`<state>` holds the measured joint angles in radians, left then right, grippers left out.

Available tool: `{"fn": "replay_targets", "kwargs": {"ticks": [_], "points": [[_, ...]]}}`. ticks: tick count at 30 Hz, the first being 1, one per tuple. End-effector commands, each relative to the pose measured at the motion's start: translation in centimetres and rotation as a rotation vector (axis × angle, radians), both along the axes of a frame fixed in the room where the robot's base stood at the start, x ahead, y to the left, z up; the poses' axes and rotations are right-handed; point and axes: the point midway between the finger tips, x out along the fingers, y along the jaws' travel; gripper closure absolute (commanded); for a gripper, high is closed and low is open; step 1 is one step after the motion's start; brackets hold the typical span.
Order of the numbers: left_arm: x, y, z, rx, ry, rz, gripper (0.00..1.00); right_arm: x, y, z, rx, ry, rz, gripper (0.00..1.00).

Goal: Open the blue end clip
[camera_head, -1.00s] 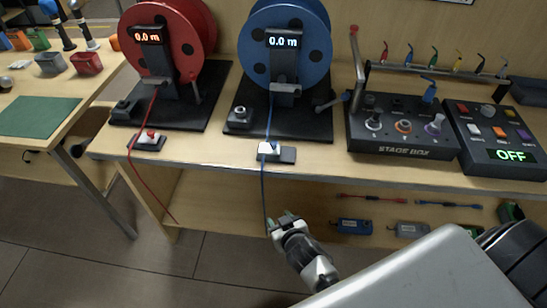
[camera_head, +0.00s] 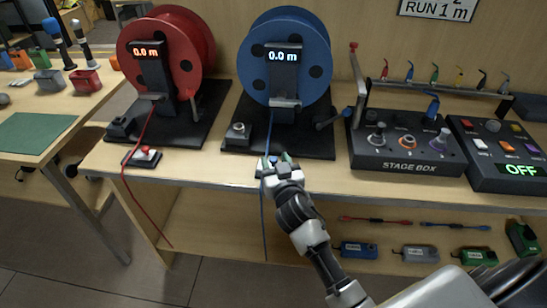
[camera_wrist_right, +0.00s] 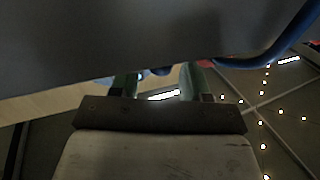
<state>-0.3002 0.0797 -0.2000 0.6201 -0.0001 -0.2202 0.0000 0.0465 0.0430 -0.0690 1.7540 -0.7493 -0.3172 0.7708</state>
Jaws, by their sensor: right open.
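The blue reel (camera_head: 262,72) stands on its dark base on the bench, its display reading 0.0 m. Its blue cable (camera_head: 263,215) runs down to the bench's front edge and hangs below it. The blue end clip sits at that edge, mostly hidden behind my right gripper (camera_head: 276,159). My right gripper is open, its fingertips at the clip; contact cannot be told. In the right wrist view the two fingers stand apart below a large dark surface, with a blue cable (camera_wrist_right: 290,45) at the upper right. My left gripper is out of view.
The red reel (camera_head: 190,35) and its red-buttoned end clip (camera_head: 143,155) are to the left. The stage box (camera_head: 405,160) and an OFF panel (camera_head: 500,155) are to the right. Several small boxes and cables lie on the shelf below.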

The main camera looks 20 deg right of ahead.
Motion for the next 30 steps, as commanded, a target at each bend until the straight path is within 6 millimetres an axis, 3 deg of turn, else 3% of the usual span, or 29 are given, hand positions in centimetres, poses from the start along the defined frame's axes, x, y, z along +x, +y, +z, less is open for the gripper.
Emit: {"fn": "replay_targets", "kwargs": {"ticks": [6, 14, 24, 30], "points": [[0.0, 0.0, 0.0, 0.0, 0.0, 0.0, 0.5, 1.7, -0.2, 0.0, 0.0, 0.0, 0.001, 0.54], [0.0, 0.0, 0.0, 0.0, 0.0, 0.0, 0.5, 1.8, -0.2, 0.0, 0.0, 0.0, 0.001, 0.54], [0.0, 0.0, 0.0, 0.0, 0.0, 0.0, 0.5, 1.8, -0.2, 0.0, 0.0, 0.001, 0.001, 1.0], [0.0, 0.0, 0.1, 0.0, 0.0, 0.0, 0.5, 1.7, -0.4, 0.0, 0.0, 0.002, 0.0, 1.0]]}}
